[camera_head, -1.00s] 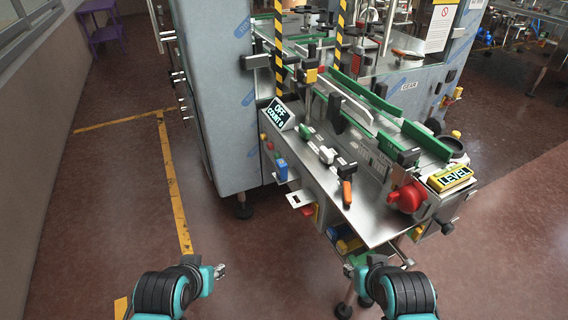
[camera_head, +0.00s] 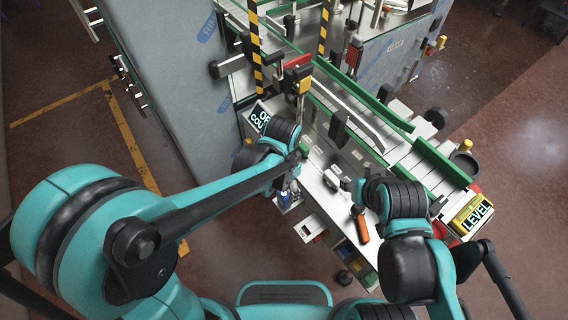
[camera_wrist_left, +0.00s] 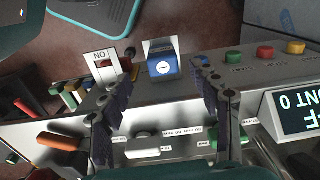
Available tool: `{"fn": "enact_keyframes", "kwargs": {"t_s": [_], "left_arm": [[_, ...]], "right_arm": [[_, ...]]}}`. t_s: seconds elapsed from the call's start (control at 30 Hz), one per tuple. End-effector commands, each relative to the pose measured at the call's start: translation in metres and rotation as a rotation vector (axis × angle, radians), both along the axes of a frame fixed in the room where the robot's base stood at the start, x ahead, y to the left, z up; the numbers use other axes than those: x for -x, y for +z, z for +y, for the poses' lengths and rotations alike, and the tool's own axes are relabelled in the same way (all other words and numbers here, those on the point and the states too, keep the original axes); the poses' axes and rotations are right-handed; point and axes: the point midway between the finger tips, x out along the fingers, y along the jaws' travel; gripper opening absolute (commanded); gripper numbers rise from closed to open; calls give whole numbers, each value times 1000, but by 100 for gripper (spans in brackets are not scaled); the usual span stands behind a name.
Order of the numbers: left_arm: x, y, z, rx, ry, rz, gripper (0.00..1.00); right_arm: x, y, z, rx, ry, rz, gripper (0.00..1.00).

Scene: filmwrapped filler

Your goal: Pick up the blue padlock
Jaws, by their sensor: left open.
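In the left wrist view my left gripper (camera_wrist_left: 160,78) is open. Its two dark fingers stand apart, one on each side of the padlock in the picture, with nothing between them gripped. My right gripper (camera_head: 346,184) is over the machine's metal table; its jaws are too small to judge.
A white switch plate (camera_wrist_left: 104,67) is beside the padlock, near the left finger. Coloured push buttons (camera_wrist_left: 264,52) and a counter display (camera_wrist_left: 296,112) are on the right. An orange-handled lever (camera_head: 362,229) lies on the metal table (camera_head: 335,210). Green conveyor rails (camera_head: 440,160) run behind.

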Motion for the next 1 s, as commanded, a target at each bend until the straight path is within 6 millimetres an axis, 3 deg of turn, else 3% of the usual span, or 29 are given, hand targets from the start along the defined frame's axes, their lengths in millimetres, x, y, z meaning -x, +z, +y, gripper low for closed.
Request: {"fn": "enact_keyframes", "kwargs": {"t_s": [0.13, 0.63, 0.93, 0.97, 1.0], "left_arm": [[2, -8, -8, -11, -39, 23, 62], [-1, -76, -1, -11, -38, 23, 62], [0, -81, -1, -11, -37, 23, 62], [0, -81, -1, -11, -37, 23, 59], [0, -81, -1, -11, -37, 23, 49]], "right_arm": [[1, 3, 0, 0, 0, 1, 40], [1, -24, 0, 0, 0, 1, 40], [1, -24, 0, 0, 0, 0, 40], [1, -24, 0, 0, 0, 0, 40], [1, -24, 0, 0, 0, 0, 40]]}}
